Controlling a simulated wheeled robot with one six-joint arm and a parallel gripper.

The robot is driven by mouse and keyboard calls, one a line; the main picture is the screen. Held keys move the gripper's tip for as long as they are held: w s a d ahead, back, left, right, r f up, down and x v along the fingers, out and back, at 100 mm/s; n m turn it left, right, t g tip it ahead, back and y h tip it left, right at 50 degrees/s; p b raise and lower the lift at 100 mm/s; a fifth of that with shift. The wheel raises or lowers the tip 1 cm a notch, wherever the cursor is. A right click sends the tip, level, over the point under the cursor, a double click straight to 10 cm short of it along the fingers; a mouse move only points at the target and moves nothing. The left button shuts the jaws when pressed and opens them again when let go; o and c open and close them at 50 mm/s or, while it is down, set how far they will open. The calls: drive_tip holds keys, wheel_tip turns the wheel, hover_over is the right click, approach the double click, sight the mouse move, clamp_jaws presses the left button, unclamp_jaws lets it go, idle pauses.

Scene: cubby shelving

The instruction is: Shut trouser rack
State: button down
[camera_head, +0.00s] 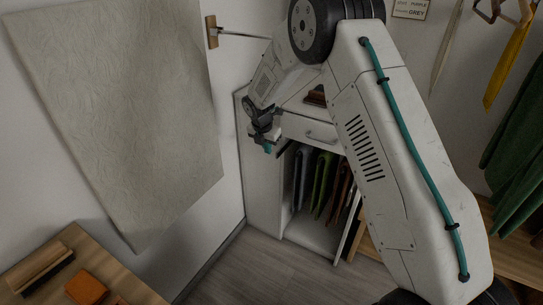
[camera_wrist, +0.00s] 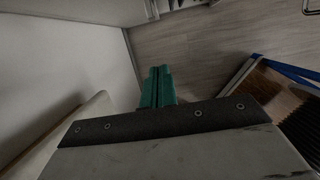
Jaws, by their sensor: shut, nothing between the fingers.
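The trouser rack (camera_head: 283,150) is in the white cabinet, below a drawer, with several dark, green and brown trousers (camera_head: 320,185) hanging in a row. Only a short dark piece of its rail shows; how far it is pulled out I cannot tell. My gripper (camera_head: 268,147) is at the cabinet's upper left front, left of the trousers, and looks apart from the rack. In the wrist view its teal fingers (camera_wrist: 158,87) are together and empty, pointing over the floor. My arm hides part of the cabinet's right side.
The cabinet's drawer (camera_head: 310,131) with a bar handle sits above the trousers. A white panel (camera_head: 348,225) stands at the opening's right side. A large pale panel (camera_head: 125,100) is on the left. A wooden table (camera_head: 125,280) is at lower left. Wooden floor (camera_head: 235,265) is clear before the cabinet.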

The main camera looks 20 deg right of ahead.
drive_tip(key=s+d+r+m, duration=0.1)
drive_tip(key=s+d+r, duration=0.3)
drive_tip(key=d, duration=0.2)
drive_tip(key=s+d+r+m, duration=0.1)
drive_tip(key=s+d+r, duration=0.3)
drive_tip(key=d, duration=0.3)
drive_tip(key=s+d+f+m, duration=0.1)
drive_tip(key=s+d, duration=0.2)
drive_tip(key=s, duration=0.4)
drive_tip(key=s+d, duration=0.3)
drive_tip(key=s, duration=0.4)
drive_tip(key=s+d+x, duration=0.1)
drive_tip(key=s+x, duration=0.1)
drive_tip(key=x, duration=1.2)
drive_tip(key=shift+s+n+g, duration=0.3)
drive_tip(key=shift+s, duration=0.15)
